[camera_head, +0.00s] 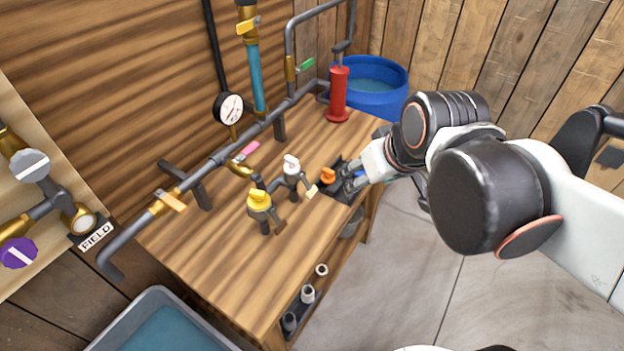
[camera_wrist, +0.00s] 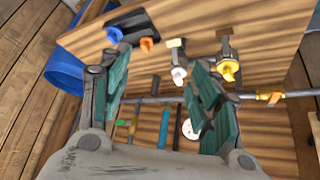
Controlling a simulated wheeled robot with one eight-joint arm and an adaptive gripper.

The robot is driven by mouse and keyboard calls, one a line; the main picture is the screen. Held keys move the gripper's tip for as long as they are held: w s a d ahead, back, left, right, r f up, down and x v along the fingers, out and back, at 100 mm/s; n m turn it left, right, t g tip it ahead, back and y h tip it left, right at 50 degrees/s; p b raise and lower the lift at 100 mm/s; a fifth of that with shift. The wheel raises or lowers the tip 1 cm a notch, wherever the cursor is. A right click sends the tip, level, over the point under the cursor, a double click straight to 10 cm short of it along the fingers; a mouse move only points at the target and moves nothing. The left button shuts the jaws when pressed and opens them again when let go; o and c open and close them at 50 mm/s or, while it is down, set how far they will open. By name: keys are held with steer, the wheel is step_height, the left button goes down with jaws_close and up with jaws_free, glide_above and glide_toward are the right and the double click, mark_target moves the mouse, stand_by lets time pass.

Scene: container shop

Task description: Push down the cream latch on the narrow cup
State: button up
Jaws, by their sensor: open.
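A cream latch (camera_head: 312,191) sticks out on the front side of a small fitting with a white top (camera_head: 291,164) on the wooden bench. The wrist view also shows the cream latch (camera_wrist: 176,43) and the white top (camera_wrist: 179,74). I cannot clearly tell which part is the narrow cup. To its left stands a similar fitting with a yellow top (camera_head: 259,200) and a brown latch (camera_head: 279,228). My gripper (camera_head: 350,181) is open and empty, to the right of the cream latch near the bench's right edge. In the wrist view the latch appears between its fingers (camera_wrist: 157,55).
An orange-topped part (camera_head: 328,175) on a dark holder lies close to my fingers. Pipes with valves and a gauge (camera_head: 229,107) run behind. A red cylinder (camera_head: 339,92) and a blue tub (camera_head: 378,92) stand at the back. The front of the bench top (camera_head: 225,260) is clear.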

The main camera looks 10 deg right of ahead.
steer(key=w+a+f+n+g+y, duration=0.1)
steer(key=w+f+n+g, duration=0.2)
steer(key=w, duration=0.5)
steer(key=n+y+p, duration=0.1)
steer(key=n+y, duration=0.1)
steer(key=n, duration=0.2)
glide_toward(312, 191)
steer(key=b+x, duration=0.4)
steer(key=x, duration=0.4)
steer(key=shift+w+f+b, duration=0.1)
steer(key=shift+b, duration=0.25)
steer(key=c, duration=1.1)
steer(key=shift+o, duration=0.3)
steer(key=shift+f, duration=0.1)
